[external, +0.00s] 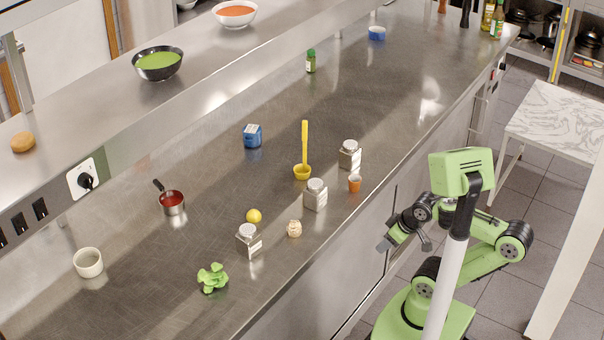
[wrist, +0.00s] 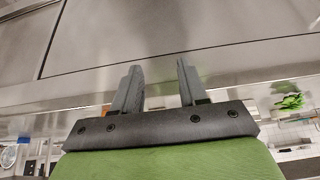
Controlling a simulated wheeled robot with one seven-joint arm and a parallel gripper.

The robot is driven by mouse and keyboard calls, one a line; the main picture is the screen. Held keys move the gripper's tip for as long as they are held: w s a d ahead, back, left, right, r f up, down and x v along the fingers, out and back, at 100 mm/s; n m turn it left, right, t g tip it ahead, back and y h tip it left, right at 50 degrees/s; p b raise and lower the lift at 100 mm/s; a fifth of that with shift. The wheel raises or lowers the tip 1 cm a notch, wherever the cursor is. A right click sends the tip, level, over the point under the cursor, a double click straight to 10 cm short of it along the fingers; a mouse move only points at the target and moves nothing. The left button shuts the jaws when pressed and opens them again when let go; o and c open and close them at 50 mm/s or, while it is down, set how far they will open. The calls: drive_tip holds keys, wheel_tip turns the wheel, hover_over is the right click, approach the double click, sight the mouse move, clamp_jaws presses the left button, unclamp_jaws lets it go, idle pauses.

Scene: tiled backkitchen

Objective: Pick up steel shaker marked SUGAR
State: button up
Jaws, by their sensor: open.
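Three square steel shakers with pale labels stand on the steel counter: one at the back right (external: 349,155), a middle one (external: 315,195) and one at the front left (external: 248,240). The label lettering is too small to read, so I cannot tell which is marked SUGAR. My gripper (external: 386,242) is off the counter's front edge, to the right of and apart from all three. In the wrist view my gripper (wrist: 158,75) has its two fingers apart with nothing between them. No shaker can be made out in that view.
Near the shakers are an orange cup (external: 354,183), a small beige jar (external: 294,229), a lemon (external: 254,216), a yellow ladle (external: 303,171) and green lettuce (external: 212,278). A red-filled saucepan (external: 172,203) stands further left. A raised shelf (external: 215,75) runs along the back. A marble-topped table (external: 560,115) stands right.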

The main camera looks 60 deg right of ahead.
idle(0.3)
drive_tip(key=o, duration=0.9)
